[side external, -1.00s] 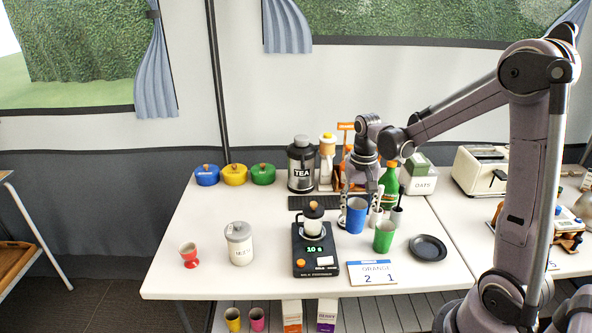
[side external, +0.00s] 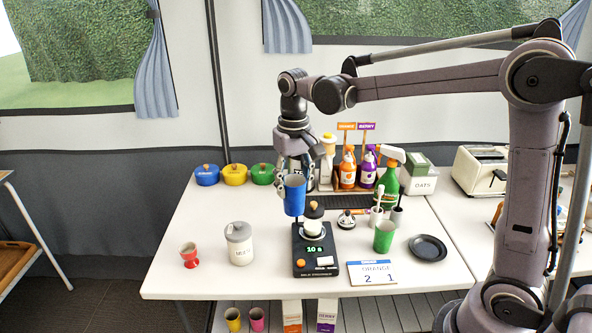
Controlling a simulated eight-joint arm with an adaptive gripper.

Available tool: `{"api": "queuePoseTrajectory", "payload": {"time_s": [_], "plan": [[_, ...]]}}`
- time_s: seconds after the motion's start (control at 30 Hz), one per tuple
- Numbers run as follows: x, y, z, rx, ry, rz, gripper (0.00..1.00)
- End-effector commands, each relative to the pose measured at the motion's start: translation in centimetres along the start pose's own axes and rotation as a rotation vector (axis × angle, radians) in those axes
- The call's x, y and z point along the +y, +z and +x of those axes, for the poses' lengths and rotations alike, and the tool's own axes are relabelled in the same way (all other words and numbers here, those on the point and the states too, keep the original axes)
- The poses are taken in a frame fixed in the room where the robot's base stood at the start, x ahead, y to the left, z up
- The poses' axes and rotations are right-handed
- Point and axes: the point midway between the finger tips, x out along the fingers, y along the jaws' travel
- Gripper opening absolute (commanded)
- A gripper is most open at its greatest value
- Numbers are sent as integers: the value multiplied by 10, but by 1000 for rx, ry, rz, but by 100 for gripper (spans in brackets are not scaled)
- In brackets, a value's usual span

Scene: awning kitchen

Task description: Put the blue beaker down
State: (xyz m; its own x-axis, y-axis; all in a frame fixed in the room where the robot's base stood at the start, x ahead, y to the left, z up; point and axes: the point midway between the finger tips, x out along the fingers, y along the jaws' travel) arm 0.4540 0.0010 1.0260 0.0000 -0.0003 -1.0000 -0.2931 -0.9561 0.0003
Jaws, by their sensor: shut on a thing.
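The blue beaker (side external: 294,196) is held upright in my gripper (side external: 294,183), which is shut on it. It appears raised above the white table (side external: 190,245), behind and left of the black scale in the picture. The TEA canister behind is mostly hidden by my gripper and the beaker. The green beaker (side external: 384,237) stands on the table to the right.

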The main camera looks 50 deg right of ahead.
Motion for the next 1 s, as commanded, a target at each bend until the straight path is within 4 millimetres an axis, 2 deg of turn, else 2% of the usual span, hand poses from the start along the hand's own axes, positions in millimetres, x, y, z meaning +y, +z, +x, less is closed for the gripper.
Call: {"api": "queuePoseTrajectory", "payload": {"time_s": [0.3, 0.47, 0.67, 0.83, 1.0], "plan": [[1, 0, -44, 0, 0, 2, 22], [34, -13, -44, 0, 0, 45, 22], [89, -29, -44, 0, 0, 110, 22], [160, -39, -44, 1, 0, 189, 22], [238, -37, -44, 1, 0, 273, 22]]}}
